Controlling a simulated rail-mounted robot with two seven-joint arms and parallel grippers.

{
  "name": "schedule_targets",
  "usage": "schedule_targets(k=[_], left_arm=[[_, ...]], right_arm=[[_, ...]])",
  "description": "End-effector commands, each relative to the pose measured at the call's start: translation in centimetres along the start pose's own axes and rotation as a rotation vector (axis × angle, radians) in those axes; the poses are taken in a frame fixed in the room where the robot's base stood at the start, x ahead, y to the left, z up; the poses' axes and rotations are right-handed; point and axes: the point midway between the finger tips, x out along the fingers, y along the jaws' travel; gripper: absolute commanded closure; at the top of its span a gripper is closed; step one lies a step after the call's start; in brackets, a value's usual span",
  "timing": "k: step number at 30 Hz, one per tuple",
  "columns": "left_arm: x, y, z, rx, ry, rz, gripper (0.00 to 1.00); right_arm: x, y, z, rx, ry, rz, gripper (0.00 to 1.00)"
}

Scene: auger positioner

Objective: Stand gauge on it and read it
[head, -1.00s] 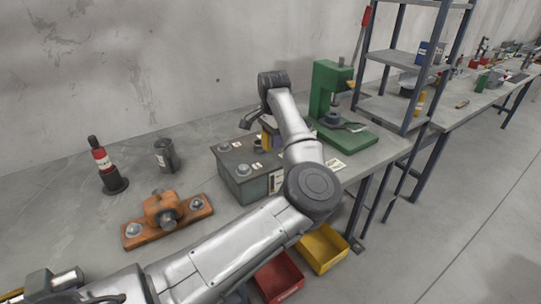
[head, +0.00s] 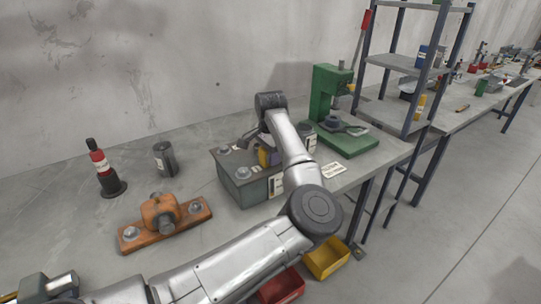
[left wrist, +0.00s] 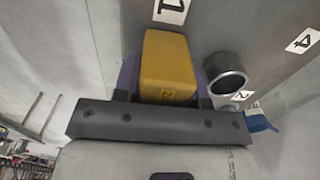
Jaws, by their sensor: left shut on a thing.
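My left gripper (head: 263,157) is over the top of a grey box (head: 228,192) on the bench. It is shut on a yellow block (head: 264,156), which also shows between purple finger pads in the left wrist view (left wrist: 168,62). The block may be the gauge, but I see no dial on it. I cannot tell whether it touches the box. The box top carries round metal fittings (head: 243,173), one of them a dark ring beside the block (left wrist: 226,72). Number labels show beside it, including a 4 (left wrist: 303,41). My forearm hides the box's right part. My right gripper is out of view.
An orange clamp-like part (head: 163,220), a dark cylinder (head: 166,160) and a red-and-black bottle (head: 103,168) stand to the left. A green press (head: 328,95) and a shelf rack (head: 410,65) stand right. Red (head: 281,288) and yellow (head: 326,258) bins sit below the bench edge.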

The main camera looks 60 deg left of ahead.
Motion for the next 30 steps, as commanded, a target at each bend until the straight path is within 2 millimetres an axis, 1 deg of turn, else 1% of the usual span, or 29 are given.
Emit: schedule_targets(k=[3, 4, 11, 18, 22, 26, 30], left_arm=[[0.5, 0.0, 0.0, 0.001, 0.001, 0.0, 0.96], [0.3, 0.0, 0.0, 0.001, 0.0, 0.0, 0.59], [0.3, 0.0, 0.0, 0.001, 0.0, 0.0, 0.37], [0.2, 0.0, 0.0, 0.0, 0.0, 0.0, 0.36], [-0.6, 0.0, 0.0, 0.0, 0.001, 0.0, 0.36], [-2.6, 0.0, -0.1, 0.001, 0.002, 0.0, 0.36], [-5.4, 0.0, 0.0, 0.0, 0.003, 0.0, 0.36]], right_arm=[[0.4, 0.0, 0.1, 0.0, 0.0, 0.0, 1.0], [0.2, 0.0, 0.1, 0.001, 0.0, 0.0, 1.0], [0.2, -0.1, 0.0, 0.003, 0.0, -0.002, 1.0], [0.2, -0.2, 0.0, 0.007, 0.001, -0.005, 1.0], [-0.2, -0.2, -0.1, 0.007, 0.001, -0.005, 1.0], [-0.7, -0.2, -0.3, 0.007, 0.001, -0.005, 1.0], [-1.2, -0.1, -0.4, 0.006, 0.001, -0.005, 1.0]])
